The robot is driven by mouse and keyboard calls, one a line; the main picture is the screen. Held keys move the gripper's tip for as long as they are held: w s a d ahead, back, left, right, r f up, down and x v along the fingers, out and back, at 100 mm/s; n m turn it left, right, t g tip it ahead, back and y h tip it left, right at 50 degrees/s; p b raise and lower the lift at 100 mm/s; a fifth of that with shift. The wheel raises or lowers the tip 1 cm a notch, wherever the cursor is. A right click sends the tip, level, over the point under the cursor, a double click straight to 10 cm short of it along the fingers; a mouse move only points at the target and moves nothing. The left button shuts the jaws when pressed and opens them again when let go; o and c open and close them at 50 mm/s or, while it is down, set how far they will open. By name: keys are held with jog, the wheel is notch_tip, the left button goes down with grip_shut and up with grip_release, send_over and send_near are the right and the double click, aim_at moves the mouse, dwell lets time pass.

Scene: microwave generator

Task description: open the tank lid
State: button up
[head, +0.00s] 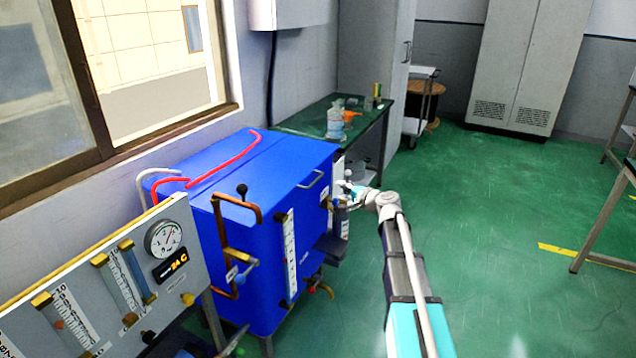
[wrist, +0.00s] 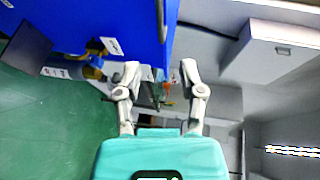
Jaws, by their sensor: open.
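The blue tank (head: 262,265) stands below the window in the head view. Its flat blue lid (head: 275,160) lies shut on top, with a metal handle (head: 312,180) near the right front corner. In the wrist view the blue tank (wrist: 110,22) fills the upper left, and the handle (wrist: 161,20) shows at its edge. My gripper (head: 349,190) is just right of the tank, apart from the handle. In the wrist view my gripper (wrist: 160,70) is open, with nothing between its fingers.
Red hose (head: 222,160) lies over the lid's back. Brown pipes (head: 226,240) and a gauge panel (head: 165,255) stand at the tank's left front. A dark green bench (head: 300,122) with bottles is behind it. Green floor (head: 490,230) is clear to the right.

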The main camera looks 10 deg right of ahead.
aim_at(316, 179)
jog(key=shift+w+a, duration=0.1)
jog(key=b+x, duration=0.2)
jog(key=x, duration=1.1)
jog(key=shift+w+a+f, duration=0.15)
jog(key=shift+w+f, duration=0.05)
grip_shut()
